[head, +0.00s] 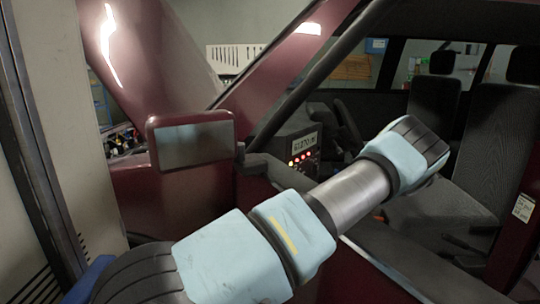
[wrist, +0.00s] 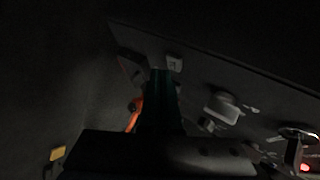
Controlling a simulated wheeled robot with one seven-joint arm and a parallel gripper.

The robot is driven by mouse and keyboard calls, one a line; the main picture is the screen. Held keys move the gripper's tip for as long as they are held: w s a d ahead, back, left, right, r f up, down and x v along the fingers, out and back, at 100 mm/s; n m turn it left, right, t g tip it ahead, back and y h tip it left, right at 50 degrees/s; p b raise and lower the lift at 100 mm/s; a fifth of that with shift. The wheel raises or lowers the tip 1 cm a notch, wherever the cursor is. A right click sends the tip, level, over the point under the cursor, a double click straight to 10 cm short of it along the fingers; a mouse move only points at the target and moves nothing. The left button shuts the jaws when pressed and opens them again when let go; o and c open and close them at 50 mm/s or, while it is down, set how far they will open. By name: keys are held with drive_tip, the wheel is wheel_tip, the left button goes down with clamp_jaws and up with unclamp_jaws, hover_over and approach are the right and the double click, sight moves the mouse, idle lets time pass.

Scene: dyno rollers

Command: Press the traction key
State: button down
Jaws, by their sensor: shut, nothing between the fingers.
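In the wrist view, my gripper (wrist: 159,76) is dark green and shut, with nothing between its fingers. It points at a dark panel (wrist: 210,67) in deep shade. A small pale key-like piece (wrist: 174,62) sits close to the right of the fingertips; I cannot tell whether they touch. A larger pale knob or switch (wrist: 222,106) is farther right. No label is readable, so I cannot tell which piece is the traction key. In the head view, my arm reaches through the car's side opening, and my gripper is out of sight.
In the head view, a mirror (head: 194,145) and the red door pillar (head: 283,66) stand left of my arm. A lit instrument panel (head: 304,147) and steering wheel (head: 349,127) are behind it, seats (head: 490,130) to the right. An orange piece (wrist: 134,112) lies beside my gripper.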

drive_tip(key=shift+w+a, duration=0.1)
idle(0.5)
drive_tip(key=shift+w+a, duration=0.2)
drive_tip(key=shift+a, duration=0.05)
idle(0.5)
drive_tip(key=shift+s+d, duration=0.3)
drive_tip(key=shift+d, duration=0.15)
drive_tip(key=shift+s+d, duration=0.95)
drive_tip(key=shift+d, duration=0.2)
drive_tip(key=shift+s+d, duration=0.9)
drive_tip(key=shift+d, duration=0.2)
